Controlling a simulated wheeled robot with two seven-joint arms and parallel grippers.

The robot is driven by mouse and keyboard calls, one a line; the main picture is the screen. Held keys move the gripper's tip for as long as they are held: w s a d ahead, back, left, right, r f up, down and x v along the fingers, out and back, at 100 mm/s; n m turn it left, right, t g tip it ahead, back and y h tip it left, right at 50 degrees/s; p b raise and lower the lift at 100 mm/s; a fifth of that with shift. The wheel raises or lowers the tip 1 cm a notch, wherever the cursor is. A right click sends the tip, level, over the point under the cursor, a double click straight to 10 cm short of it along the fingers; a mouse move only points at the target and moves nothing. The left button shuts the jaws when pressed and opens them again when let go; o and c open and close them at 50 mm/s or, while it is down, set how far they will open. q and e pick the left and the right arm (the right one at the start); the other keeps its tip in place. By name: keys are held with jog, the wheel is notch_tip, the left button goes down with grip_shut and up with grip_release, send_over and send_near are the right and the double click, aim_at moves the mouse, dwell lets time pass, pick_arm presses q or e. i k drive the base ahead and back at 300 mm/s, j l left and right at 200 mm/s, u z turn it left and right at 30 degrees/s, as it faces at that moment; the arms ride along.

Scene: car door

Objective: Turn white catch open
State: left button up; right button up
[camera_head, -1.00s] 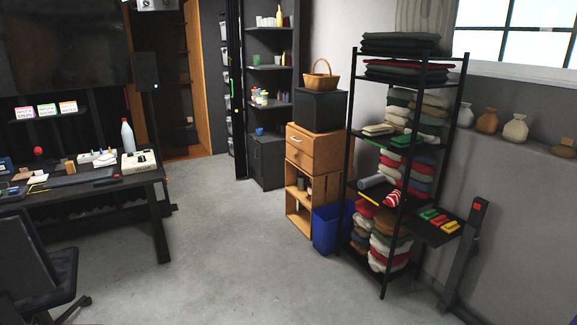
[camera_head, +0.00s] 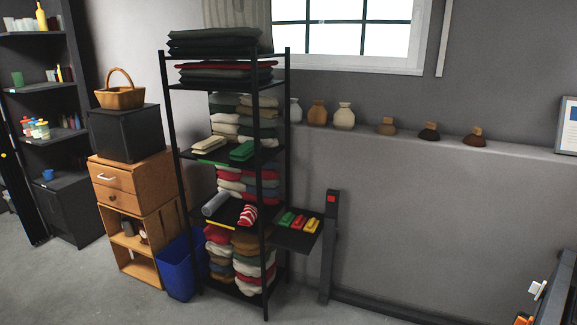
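At the lower right edge, a small white piece (camera_head: 537,290) sticks out from the side of a dark, orange-edged panel (camera_head: 562,290) that is cut off by the picture. It may be the white catch, but it is too small to tell its position. A small orange piece (camera_head: 523,319) shows below it at the bottom edge. No car door can be made out for certain. Neither of my grippers is in view.
A black shelf rack (camera_head: 262,190) with folded cloths stands left of the middle, beside a blue bin (camera_head: 180,270) and a wooden cabinet (camera_head: 135,190). A dark post (camera_head: 330,245) stands right of the rack. Vases line the wall ledge (camera_head: 400,140).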

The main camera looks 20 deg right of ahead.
aim_at(536, 287)
jog(key=i+z, duration=0.15)
jog(key=z, duration=0.3)
jog(key=i+z, duration=0.2)
jog(key=z, duration=0.2)
jog(key=i+z, duration=0.15)
jog(key=z, duration=0.3)
jog(key=i+j+z, duration=0.1)
jog(key=z, duration=0.3)
jog(key=i+j+z, duration=0.15)
jog(key=z, duration=0.3)
jog(key=i+j+z, duration=0.1)
jog(key=z, duration=0.35)
jog(key=i+j+z, duration=0.15)
jog(key=j+z, duration=0.15)
jog(key=i+j, duration=0.2)
jog(key=j, duration=0.15)
jog(key=i+j+z, duration=0.1)
jog(key=j, duration=0.25)
jog(key=i+j, duration=0.3)
jog(key=i+j+z, duration=0.15)
jog(key=i+j, duration=0.15)
jog(key=i, duration=0.25)
jog(key=i+j+z, duration=0.15)
jog(key=i+j, duration=0.2)
jog(key=i, duration=0.25)
